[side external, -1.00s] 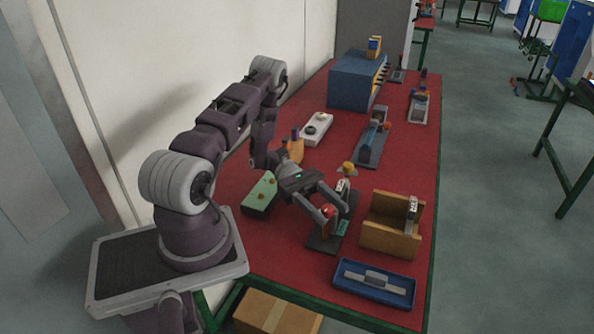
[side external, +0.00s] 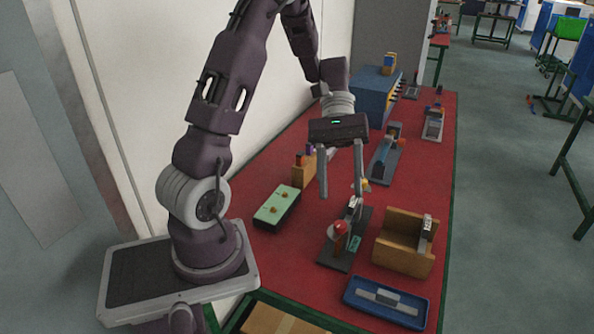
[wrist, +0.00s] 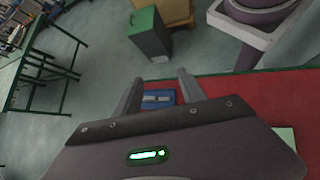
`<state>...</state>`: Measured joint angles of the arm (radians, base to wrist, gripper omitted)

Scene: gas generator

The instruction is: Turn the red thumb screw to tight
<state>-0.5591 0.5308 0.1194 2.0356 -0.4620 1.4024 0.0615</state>
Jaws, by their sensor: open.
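The red thumb screw (side external: 341,228) is a red round knob on a fixture with a dark grey base plate (side external: 332,257), in the side external view. A teal label (side external: 354,243) lies beside it on the plate. How tight the screw is cannot be told. My gripper (side external: 341,192) is open and empty, raised above and behind the fixture, fingers pointing down and apart from the screw. In the wrist view my gripper (wrist: 160,78) shows spread fingers; the screw is not visible there.
A wooden holder (side external: 405,258) stands right of the fixture and a blue tray (side external: 385,302) in front. A green-topped block (side external: 277,207) is at left, an orange block (side external: 303,170) behind it. A blue box (side external: 375,95) stands farther back on the red table.

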